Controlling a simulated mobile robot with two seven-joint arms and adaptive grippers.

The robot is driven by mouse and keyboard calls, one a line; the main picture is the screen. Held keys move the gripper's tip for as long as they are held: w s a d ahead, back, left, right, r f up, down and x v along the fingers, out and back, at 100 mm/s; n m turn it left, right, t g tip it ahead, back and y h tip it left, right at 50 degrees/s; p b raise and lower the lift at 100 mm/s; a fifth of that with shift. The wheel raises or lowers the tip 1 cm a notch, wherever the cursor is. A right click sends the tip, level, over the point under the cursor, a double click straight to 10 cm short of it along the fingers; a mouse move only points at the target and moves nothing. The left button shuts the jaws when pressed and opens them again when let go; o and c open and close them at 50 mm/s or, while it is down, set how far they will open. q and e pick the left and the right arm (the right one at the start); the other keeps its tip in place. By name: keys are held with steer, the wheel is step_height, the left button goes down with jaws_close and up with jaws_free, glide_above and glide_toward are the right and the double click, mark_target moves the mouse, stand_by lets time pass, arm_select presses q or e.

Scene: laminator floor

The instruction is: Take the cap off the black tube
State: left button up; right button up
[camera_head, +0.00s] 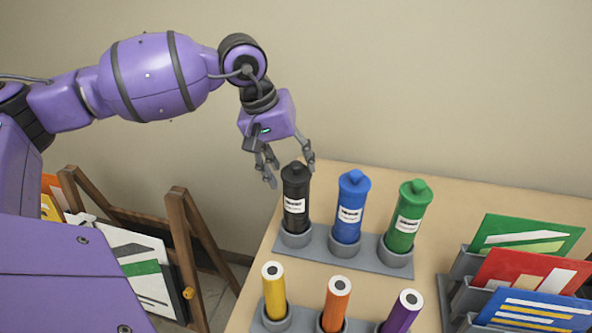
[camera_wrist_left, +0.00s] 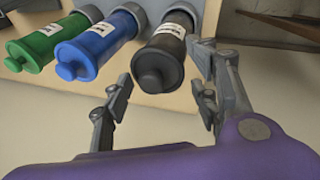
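The black tube (camera_head: 296,205) stands upright with its black cap (camera_head: 295,169) on, in the left cup of a grey holder (camera_head: 330,252) on the table. In the left wrist view the black tube (camera_wrist_left: 168,50) points its cap (camera_wrist_left: 153,77) towards the camera. My left gripper (camera_head: 290,176) is open above and beside the cap. In the left wrist view the fingers of my left gripper (camera_wrist_left: 162,96) are spread, with the cap ahead of the gap and apart from both. My right gripper is in neither view.
A blue tube (camera_head: 350,208) and a green tube (camera_head: 407,217) stand right of the black one. In front are yellow (camera_head: 273,292), orange (camera_head: 336,305) and purple (camera_head: 402,311) tubes. A grey rack of cards (camera_head: 458,285) is at the right. The wall is behind.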

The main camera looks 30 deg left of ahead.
mark_target(295, 163)
arm_select(q)
steer(key=c, duration=0.7)
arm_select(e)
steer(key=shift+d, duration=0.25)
arm_select(q)
steer(key=shift+r, duration=0.15)
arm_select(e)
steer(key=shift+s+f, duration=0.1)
arm_select(q)
steer(key=shift+r, duration=0.25)
step_height(295, 163, up, 2)
steer(key=shift+w+r+b, duration=0.1)
steer(key=shift+b, duration=0.45)
steer(key=s+d+r+b, duration=0.1)
steer(key=s+d+r, duration=0.9)
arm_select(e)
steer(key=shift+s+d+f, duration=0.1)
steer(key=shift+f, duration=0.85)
